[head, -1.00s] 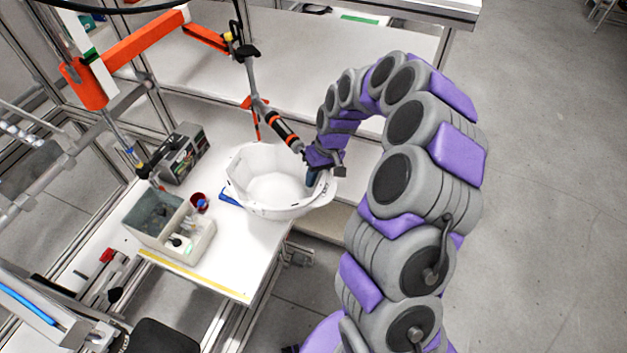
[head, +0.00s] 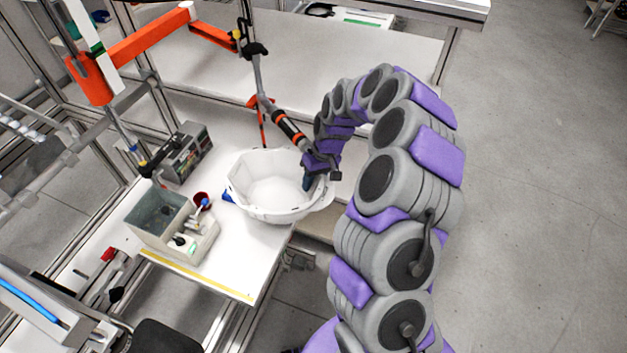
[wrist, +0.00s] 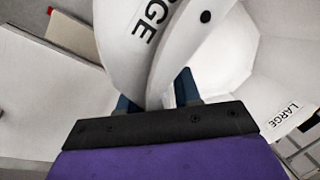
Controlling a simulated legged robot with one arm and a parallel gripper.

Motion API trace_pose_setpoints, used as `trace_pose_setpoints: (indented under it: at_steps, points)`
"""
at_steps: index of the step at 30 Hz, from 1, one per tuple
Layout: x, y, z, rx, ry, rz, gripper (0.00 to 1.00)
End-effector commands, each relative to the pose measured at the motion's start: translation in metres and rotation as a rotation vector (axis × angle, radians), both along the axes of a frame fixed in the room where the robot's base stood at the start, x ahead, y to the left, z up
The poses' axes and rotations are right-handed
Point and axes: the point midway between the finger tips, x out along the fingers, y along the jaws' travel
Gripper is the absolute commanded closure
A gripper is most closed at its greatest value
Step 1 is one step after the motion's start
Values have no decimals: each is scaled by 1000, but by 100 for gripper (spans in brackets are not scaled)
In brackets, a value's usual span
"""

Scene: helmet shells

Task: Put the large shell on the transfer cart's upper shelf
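The large shell (head: 262,205) is a white, faceted, open bowl shape at the right end of the white bench. "LARGE" is printed on it in the wrist view (wrist: 120,50). My gripper (head: 309,183) is at the shell's right rim, reaching down from above. In the wrist view my gripper's blue fingers (wrist: 158,95) stand apart, one on each side of the shell's wall. A gap shows between the wall and the right finger; the left fingertip is partly hidden behind the shell. The transfer cart cannot be clearly told in these views.
A small blue item (head: 228,197) lies against the shell's left side. An orange-banded arm (head: 285,128) hangs just behind it. Open floor lies right.

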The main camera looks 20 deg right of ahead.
Motion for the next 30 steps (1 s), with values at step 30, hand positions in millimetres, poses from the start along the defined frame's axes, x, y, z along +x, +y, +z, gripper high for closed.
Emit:
trace_pose_setpoints:
  at_steps: [30]
  points:
    - [4, -24, 78, 2, -8, -5, 49]
